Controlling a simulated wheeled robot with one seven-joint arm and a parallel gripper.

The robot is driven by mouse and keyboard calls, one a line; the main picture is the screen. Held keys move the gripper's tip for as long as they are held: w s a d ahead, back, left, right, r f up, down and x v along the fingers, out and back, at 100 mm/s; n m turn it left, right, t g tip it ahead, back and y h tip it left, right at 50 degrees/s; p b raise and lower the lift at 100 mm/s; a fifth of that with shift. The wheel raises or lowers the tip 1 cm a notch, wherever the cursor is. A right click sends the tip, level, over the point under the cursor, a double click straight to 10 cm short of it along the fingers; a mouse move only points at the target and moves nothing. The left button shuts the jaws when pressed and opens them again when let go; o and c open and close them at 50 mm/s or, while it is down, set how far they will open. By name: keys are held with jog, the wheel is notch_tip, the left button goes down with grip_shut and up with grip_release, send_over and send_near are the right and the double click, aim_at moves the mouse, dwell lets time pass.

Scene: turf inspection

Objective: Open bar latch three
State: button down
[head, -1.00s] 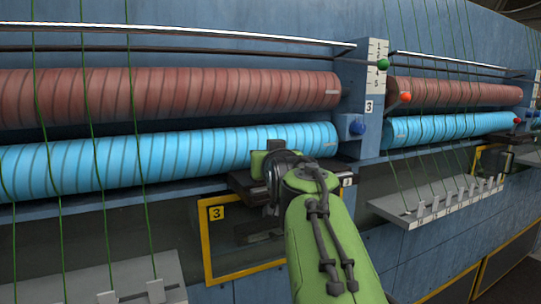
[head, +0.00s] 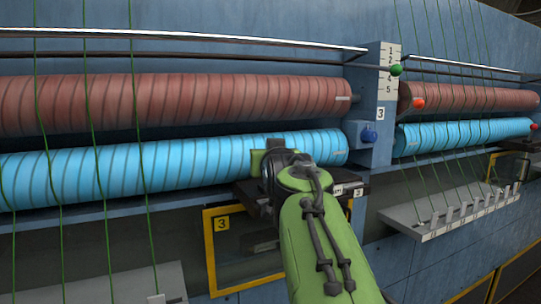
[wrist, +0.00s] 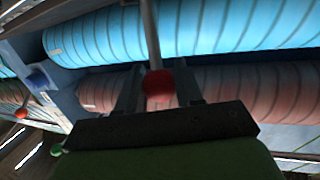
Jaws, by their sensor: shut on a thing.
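In the wrist view a red ball knob (wrist: 158,86) on a thin grey rod (wrist: 151,35) sits between the two fingers of my gripper (wrist: 158,96). The gripper is shut on this knob. In the head view my gripper (head: 276,163) is in front of the blue roller (head: 180,165) at the station marked 3 (head: 380,113). My wrist and arm hide the fingers, the knob and its rod there. I cannot tell the rod's exact angle to the machine.
A red-brown roller (head: 170,103) lies above the blue one. A green knob (head: 397,70), an orange-red knob (head: 418,103) and a blue knob (head: 368,134) are right of my gripper. Green threads hang at left and right. A yellow-framed window (head: 209,260) is below.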

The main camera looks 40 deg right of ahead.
jog(key=shift+r, duration=0.35)
jog(key=c, duration=1.2)
grip_release()
jog(key=o, duration=0.4)
jog(key=shift+w+f, duration=0.2)
jog(key=shift+o, duration=0.2)
jog(key=shift+s, duration=0.1)
jog(key=shift+s+a, duration=0.2)
jog(key=shift+s, duration=0.05)
jog(key=b+v, duration=0.3)
jog(key=v, duration=1.2)
jog(key=shift+b, duration=0.4)
